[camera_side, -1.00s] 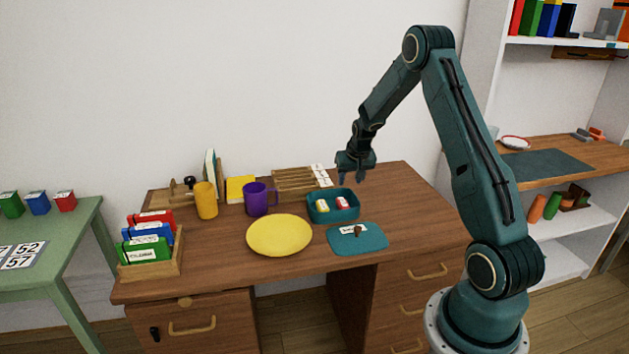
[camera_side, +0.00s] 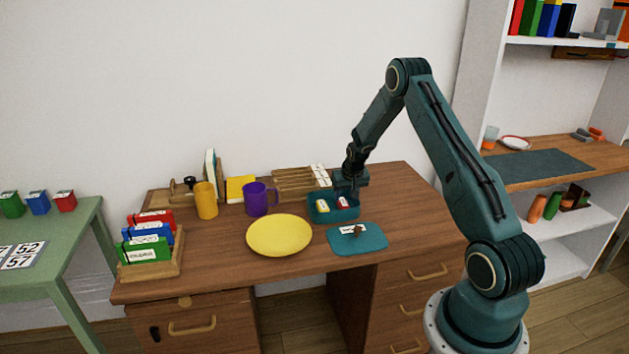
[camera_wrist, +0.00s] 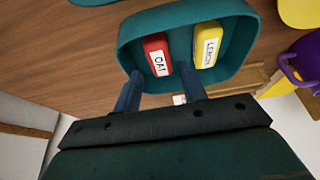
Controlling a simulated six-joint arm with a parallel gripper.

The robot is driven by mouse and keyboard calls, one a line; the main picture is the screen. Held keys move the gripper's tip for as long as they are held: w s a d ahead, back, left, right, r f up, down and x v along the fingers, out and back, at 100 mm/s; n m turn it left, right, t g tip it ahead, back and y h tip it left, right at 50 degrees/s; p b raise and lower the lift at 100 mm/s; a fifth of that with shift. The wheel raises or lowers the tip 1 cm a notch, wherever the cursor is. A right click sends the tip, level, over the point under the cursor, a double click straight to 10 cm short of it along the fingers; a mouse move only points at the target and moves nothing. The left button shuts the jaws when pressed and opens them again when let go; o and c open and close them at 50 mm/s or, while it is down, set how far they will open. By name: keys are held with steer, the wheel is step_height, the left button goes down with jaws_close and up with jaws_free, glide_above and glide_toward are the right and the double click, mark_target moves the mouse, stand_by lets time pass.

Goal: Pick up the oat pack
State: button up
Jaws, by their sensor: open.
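The oat pack (camera_wrist: 158,55) is red with a white label reading OAT. It lies in the teal bin beside a yellow pack (camera_wrist: 207,45) with its own label. The oat pack also shows in the side view (camera_side: 343,202), at the right of the bin. The teal bin (camera_wrist: 122,50) stands on the brown desk, and it also shows in the side view (camera_side: 334,217). My gripper (camera_wrist: 160,88) is open and empty. Its two fingers are apart, at the near rim of the bin, just short of the oat pack in the wrist view.
A teal mat (camera_side: 372,245) with a small tag and brown item lies in front of the bin. A yellow plate (camera_side: 279,235) and purple mug (camera_side: 256,198) stand to the left. A slatted wooden rack (camera_side: 292,182) is behind the bin.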

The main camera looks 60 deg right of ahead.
mark_target(344, 203)
steer(key=shift+f, duration=0.1)
steer(key=shift+x, duration=2.5)
steer(key=shift+s, duration=0.1)
steer(key=c, duration=0.7)
steer(key=shift+c, duration=0.2)
step_height(344, 203, up, 20)
